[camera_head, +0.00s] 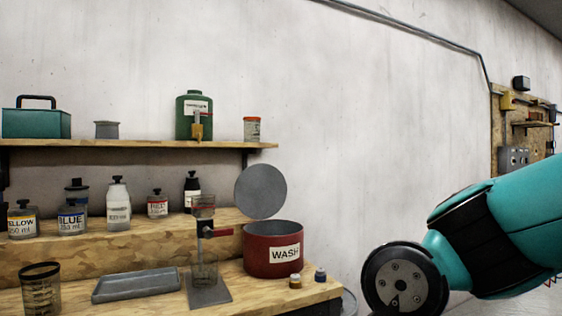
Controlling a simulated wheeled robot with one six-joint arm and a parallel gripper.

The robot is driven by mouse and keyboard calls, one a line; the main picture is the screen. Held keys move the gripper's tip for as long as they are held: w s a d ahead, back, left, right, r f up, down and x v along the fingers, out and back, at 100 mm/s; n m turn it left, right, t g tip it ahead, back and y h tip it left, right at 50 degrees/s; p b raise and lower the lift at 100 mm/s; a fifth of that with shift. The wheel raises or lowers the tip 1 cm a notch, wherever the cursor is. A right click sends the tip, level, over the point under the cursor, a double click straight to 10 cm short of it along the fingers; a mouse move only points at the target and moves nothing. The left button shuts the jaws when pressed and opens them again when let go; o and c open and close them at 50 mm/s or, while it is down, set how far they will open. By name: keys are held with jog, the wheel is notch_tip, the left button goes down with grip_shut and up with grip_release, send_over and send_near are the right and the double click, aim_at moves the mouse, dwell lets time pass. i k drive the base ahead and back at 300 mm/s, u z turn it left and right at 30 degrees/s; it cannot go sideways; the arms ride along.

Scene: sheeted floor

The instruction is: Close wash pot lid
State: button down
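The wash pot (258,262) is a red round pot with a white WASH label, standing at the right end of the wooden bench. Its grey round lid (261,191) stands open, tilted up at the back of the pot, and the pot's dark inside shows. My teal and black arm comes in from the right edge and ends in a dark round flange at the lower right, clear of the pot. My gripper's fingers do not show in this view.
A stand with a red-handled valve (208,250) is just left of the pot. A grey tray (136,285) and a beaker (41,290) are further left. A shelf (130,144) hangs above. The wall area right of the pot is clear.

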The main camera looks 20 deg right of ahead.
aim_at(261, 191)
jog(key=u, duration=0.15)
jog(key=i, duration=0.95)
jog(key=u, duration=0.45)
